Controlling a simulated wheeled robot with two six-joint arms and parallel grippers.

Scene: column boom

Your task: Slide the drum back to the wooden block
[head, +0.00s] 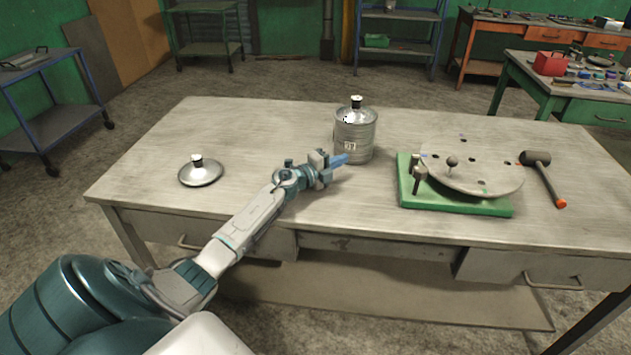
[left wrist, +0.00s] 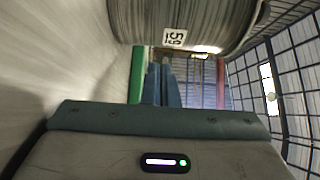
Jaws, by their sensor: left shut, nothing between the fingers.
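The drum is a grey metal cylinder (head: 356,145) with a lid, a black knob and a small white number label. It stands upright on the workbench, at the middle toward the back. In the left wrist view the drum (left wrist: 185,14) fills the top with its label upside down. My left gripper (head: 340,160) is shut and empty, its blue fingers at the drum's near left side, low down. The fingers also show in the left wrist view (left wrist: 162,88); I cannot tell whether they touch the drum. I see no wooden block. My right gripper is out of view.
The grey workbench (head: 270,125) has free room left of and behind the drum. A loose lid with a black knob (head: 200,174) lies at the left. A green base (head: 455,203) with a round holed plate (head: 485,168) stands at the right, beside a black mallet (head: 537,159).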

